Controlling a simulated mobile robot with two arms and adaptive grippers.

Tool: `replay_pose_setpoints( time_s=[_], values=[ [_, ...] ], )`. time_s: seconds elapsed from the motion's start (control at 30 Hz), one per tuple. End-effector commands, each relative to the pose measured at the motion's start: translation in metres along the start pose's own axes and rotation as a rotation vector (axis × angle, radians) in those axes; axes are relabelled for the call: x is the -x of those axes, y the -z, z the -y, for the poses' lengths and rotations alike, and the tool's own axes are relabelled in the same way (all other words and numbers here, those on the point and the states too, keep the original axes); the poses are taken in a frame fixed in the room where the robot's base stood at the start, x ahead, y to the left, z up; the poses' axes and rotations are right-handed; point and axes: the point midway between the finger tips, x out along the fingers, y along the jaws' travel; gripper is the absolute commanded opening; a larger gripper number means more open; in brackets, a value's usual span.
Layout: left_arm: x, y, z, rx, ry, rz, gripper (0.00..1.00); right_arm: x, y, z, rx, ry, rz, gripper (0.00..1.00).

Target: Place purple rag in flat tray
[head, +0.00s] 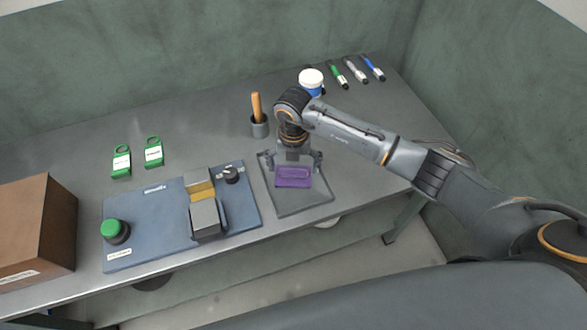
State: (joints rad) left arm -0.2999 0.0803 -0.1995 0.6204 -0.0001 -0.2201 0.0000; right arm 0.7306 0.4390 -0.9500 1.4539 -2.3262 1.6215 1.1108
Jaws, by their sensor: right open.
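The purple rag (294,177) is a small folded cloth. In the head view it appears within the outline of the flat tray (305,206), a shallow grey tray near the table's front edge. My right gripper (294,169) points down over the rag, with its fingers apart at the rag's left and right sides. The gripper is open. I cannot tell whether the fingers touch the rag. The tray's far side is partly hidden behind the gripper. My left gripper is not in view.
A blue panel (158,247) with a green button lies left of the tray. A cup with a wooden handle (260,126), a white-lidded jar (311,84) and several pens stand or lie behind. A brown box (35,230) is at the far left. Table is clear right of the tray.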

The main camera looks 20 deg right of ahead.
Motion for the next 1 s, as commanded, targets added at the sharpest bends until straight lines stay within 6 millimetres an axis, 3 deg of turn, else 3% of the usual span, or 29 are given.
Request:
replay_pose_setpoints(
  time_s=[0.3, 0.5, 1.0],
  values=[
    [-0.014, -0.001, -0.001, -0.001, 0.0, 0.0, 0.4, 0.067, -0.001, 0.0, 0.003, -0.002, 0.005, 0.97],
    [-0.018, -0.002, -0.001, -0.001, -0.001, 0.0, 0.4, 0.096, -0.001, 0.0, 0.001, -0.001, 0.002, 0.97],
    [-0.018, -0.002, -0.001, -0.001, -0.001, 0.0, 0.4, 0.105, 0.0, 0.0, 0.001, 0.0, -0.001, 0.97]
  ],
)
